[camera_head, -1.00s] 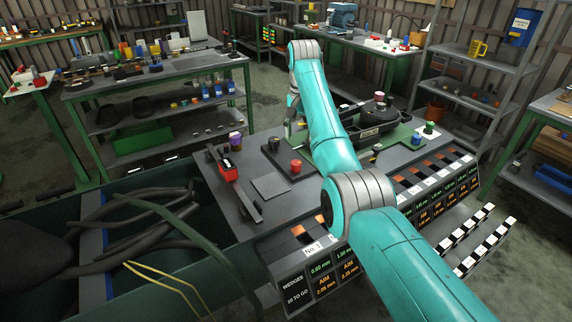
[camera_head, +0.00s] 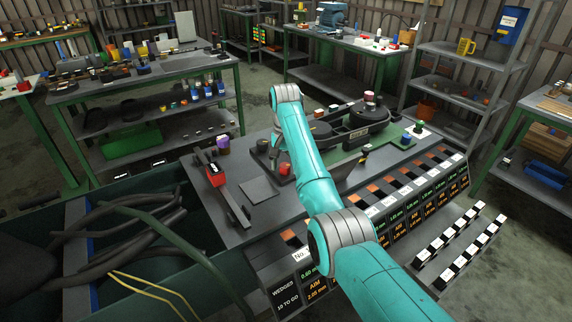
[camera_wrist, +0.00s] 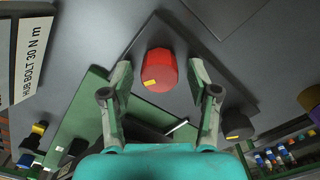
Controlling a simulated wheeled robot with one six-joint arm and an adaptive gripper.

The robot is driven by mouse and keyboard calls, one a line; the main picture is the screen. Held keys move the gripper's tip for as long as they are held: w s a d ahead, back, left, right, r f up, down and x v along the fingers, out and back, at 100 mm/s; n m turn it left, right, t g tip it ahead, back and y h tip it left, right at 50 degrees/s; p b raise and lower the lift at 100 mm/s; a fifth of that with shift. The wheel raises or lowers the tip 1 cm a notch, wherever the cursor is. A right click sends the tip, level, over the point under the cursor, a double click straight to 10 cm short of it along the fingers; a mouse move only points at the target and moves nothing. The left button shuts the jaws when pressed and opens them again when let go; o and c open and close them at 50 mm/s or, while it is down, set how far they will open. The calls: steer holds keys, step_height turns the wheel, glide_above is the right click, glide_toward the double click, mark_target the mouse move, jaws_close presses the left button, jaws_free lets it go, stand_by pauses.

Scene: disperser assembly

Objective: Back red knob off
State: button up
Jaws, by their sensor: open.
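The red knob (camera_wrist: 158,65) with a small yellow mark sits on a dark square plate (camera_wrist: 133,45) in the wrist view. It also shows in the head view (camera_head: 284,169), partly behind my arm. My gripper (camera_wrist: 160,74) is open, with one finger on each side of the red knob and visible gaps between. The gripper (camera_head: 274,158) is small and partly covered in the head view. A dark knob (camera_head: 262,146) stands near the red one; it also shows at the lower right of the wrist view (camera_wrist: 238,125).
A red block (camera_head: 216,175) on a dark rail and a purple-topped jar (camera_head: 223,144) stand left on the bench. A flat grey plate (camera_head: 258,190) lies in front. A green-and-black assembly (camera_head: 352,128) sits behind my arm. Labelled bins (camera_head: 415,190) line the front edge.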

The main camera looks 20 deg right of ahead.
steer(key=c, duration=1.2)
steer(key=shift+o, duration=0.2)
steer(key=shift+n, duration=0.3)
steer(key=n, duration=0.4)
steer(key=shift+a+n, duration=0.1)
steer(key=shift+n, duration=0.2)
steer(key=n, duration=0.5)
steer(key=shift+a, duration=0.1)
steer(key=n, duration=0.5)
steer(key=shift+a+n, duration=0.1)
steer(key=shift+n, duration=0.3)
steer(key=n, duration=0.5)
steer(key=shift+s+n, duration=0.15)
steer(key=shift+n, duration=0.15)
